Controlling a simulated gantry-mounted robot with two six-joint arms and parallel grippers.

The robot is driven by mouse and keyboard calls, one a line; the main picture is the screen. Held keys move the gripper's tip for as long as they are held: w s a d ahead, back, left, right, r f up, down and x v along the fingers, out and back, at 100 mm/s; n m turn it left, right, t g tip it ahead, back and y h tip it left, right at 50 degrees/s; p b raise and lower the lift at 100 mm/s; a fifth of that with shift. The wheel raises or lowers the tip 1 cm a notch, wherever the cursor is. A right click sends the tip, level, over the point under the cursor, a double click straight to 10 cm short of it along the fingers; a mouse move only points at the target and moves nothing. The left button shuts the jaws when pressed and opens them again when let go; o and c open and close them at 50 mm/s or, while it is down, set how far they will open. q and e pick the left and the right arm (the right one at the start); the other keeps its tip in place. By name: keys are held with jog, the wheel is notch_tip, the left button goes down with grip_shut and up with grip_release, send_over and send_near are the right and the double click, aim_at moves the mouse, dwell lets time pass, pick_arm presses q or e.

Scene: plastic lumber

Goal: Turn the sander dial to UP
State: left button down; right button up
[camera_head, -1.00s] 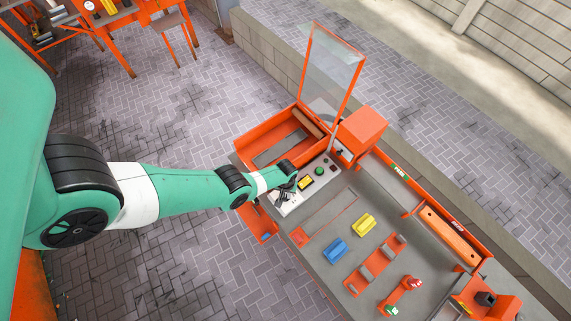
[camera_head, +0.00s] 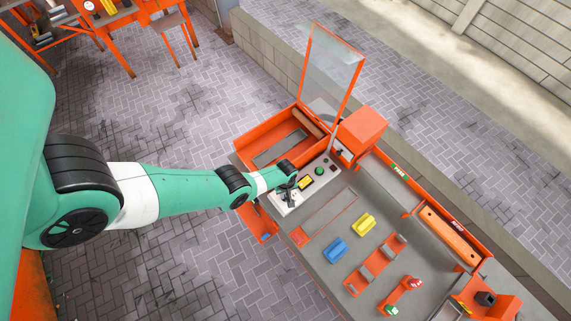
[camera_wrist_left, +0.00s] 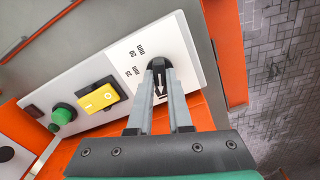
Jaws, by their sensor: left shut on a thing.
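The sander's light control panel (camera_head: 290,209) is at the near left part of the orange machine; it fills the middle of the left wrist view (camera_wrist_left: 190,48). A black dial (camera_wrist_left: 158,63) sits on it beside the printed marks "20 mm" and "25 mm". My left gripper (camera_wrist_left: 160,72) is shut on the dial, a finger on each side. In the head view my left gripper (camera_head: 292,190) is over the panel and hides the dial. A small dark arrow mark shows between the fingers; the dial's setting cannot be read. My right gripper is not in view.
A yellow switch (camera_wrist_left: 99,97), a green button (camera_wrist_left: 63,115) and a dark red button (camera_wrist_left: 34,110) are on the same panel. A yellow block (camera_head: 363,222) and a blue block (camera_head: 334,250) lie on the grey bench. A clear framed guard (camera_head: 329,68) stands open behind.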

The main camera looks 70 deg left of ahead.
pick_arm(q)
jog(key=c, duration=0.8)
grip_release()
jog(key=shift+c, duration=0.2)
